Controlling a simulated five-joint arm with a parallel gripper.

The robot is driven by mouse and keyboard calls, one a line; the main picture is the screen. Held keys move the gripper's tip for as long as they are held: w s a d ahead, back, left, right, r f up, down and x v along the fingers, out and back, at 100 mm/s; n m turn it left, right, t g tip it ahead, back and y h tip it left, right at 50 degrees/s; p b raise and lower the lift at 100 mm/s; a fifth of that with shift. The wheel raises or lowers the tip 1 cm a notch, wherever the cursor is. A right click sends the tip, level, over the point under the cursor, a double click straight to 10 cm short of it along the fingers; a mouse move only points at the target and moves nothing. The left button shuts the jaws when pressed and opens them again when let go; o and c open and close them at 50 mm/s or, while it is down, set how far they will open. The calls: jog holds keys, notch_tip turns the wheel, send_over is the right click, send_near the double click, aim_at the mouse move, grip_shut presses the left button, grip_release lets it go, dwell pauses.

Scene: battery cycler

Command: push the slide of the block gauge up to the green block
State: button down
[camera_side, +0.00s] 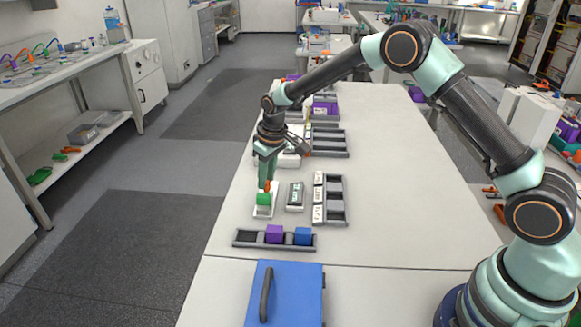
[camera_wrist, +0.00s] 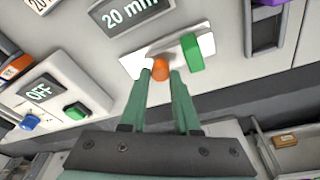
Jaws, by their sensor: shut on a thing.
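The block gauge is a white plate (camera_side: 264,213) on the table, also in the wrist view (camera_wrist: 133,63). The green block (camera_side: 263,199) sits on it, and it shows in the wrist view (camera_wrist: 192,52) right of the slide. The slide has an orange knob (camera_wrist: 160,69). My gripper (camera_wrist: 161,76) is shut on this knob, one finger on each side. The knob and the green block look a short gap apart; the lower part of the slide is hard to make out. In the side view, my gripper (camera_side: 267,181) points down just behind the green block.
A grey display (camera_wrist: 128,12) reading "20 mm" stands beside the gauge. A box marked "OFF" (camera_wrist: 40,92) has a blue and a green button. In front, a dark tray (camera_side: 245,238) holds a purple block (camera_side: 274,233) and a blue block (camera_side: 303,236). A blue case (camera_side: 295,290) lies nearer.

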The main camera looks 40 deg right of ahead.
aim_at(267, 182)
jog(key=shift+s+a, duration=0.1)
jog(key=c, duration=0.8)
grip_release()
jog(key=shift+r, duration=0.1)
jog(key=shift+r, duration=3.4)
